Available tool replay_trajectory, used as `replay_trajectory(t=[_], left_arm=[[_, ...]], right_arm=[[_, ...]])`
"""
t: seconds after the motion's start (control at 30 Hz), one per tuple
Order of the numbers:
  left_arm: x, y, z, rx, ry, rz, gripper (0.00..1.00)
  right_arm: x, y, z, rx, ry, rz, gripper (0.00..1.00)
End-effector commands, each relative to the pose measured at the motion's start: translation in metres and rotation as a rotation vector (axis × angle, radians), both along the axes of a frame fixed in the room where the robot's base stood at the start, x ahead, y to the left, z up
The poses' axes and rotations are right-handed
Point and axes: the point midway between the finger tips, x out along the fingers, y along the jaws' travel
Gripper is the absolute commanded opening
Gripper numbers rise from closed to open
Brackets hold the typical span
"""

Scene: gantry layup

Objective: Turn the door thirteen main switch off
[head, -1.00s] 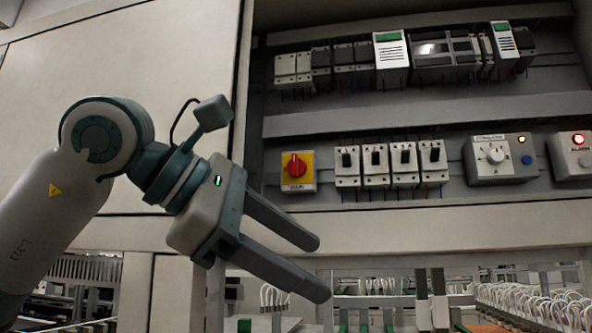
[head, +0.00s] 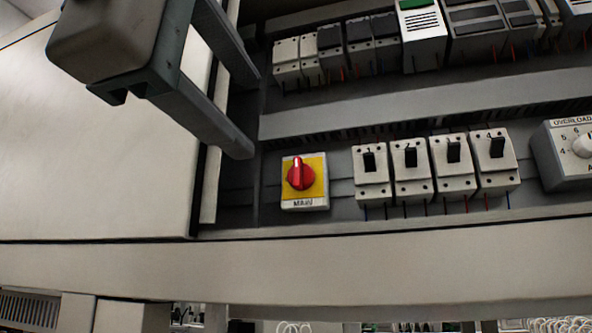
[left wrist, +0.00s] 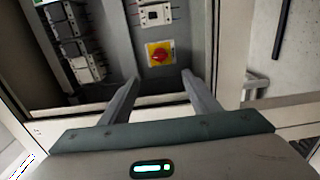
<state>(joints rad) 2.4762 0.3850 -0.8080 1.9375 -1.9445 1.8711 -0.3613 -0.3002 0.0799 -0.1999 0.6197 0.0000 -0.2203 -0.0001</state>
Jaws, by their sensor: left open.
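The main switch (head: 303,182) is a red rotary knob on a yellow plate labelled MAIN, mounted low at the left of an open cabinet. Its knob stands close to upright in the head view. My left gripper (head: 246,112) is open and empty, up and to the left of the switch in the head view. In the left wrist view the switch (left wrist: 159,54) lies ahead, between and beyond the two fingertips (left wrist: 158,76), with nothing touching it. My right gripper is not in view. No door number is readable.
Numbered breakers (head: 410,168) stand right of the switch, with an overload dial box (head: 566,150) farther right. Rows of modules (head: 375,42) run above. A pale panel (head: 110,130) lies left, and the cabinet's lower ledge (head: 380,262) runs below.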

Motion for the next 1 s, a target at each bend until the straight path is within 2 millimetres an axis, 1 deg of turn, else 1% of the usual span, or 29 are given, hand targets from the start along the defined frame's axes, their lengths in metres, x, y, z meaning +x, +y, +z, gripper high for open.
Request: replay_trajectory(t=[0.27, 0.47, 0.67, 1.0], left_arm=[[0.002, -0.001, 0.000, 0.000, 0.002, -0.002, 0.56], [0.012, -0.004, 0.001, 0.000, 0.004, -0.003, 0.56], [0.036, -0.012, 0.002, 0.001, 0.006, -0.002, 0.56], [0.094, -0.031, 0.003, 0.001, 0.007, -0.003, 0.56]], right_arm=[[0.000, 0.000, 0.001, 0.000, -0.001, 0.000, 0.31], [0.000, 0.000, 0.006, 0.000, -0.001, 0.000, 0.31], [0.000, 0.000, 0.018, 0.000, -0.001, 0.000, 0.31], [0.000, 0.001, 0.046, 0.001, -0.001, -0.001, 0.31]])
